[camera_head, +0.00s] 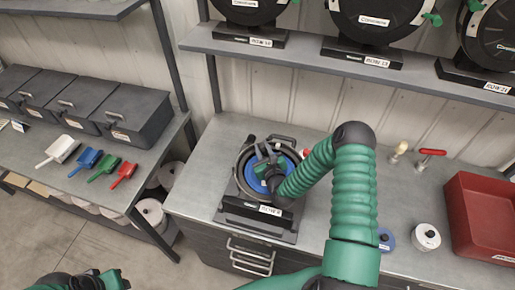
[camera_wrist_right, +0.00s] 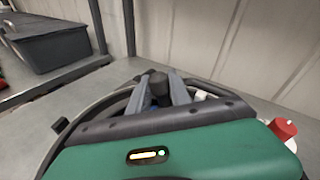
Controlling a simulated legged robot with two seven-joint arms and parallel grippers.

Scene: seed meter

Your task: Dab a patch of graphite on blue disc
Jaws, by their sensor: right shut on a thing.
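The blue disc (camera_head: 252,184) sits in a round dark seed meter (camera_head: 240,200) on the bench, mostly covered by my right gripper. My right gripper (camera_head: 267,160) reaches down over the disc. In the right wrist view its fingers (camera_wrist_right: 160,88) are closed around a small dark-topped thing (camera_wrist_right: 157,80), with a bit of blue beside it. Whether this thing touches the disc is hidden, and no graphite patch can be made out. My left arm shows at the bottom left, with its gripper (camera_head: 113,280) only partly in view; its jaws cannot be made out.
A white round container (camera_head: 426,237), a small blue round thing (camera_head: 386,239), a red-handled tool (camera_head: 431,154) and a red bin (camera_head: 485,215) are on the bench's right. Closed meters (camera_head: 375,15) stand on the shelf above. Coloured scoops (camera_head: 103,168) and grey bins lie left.

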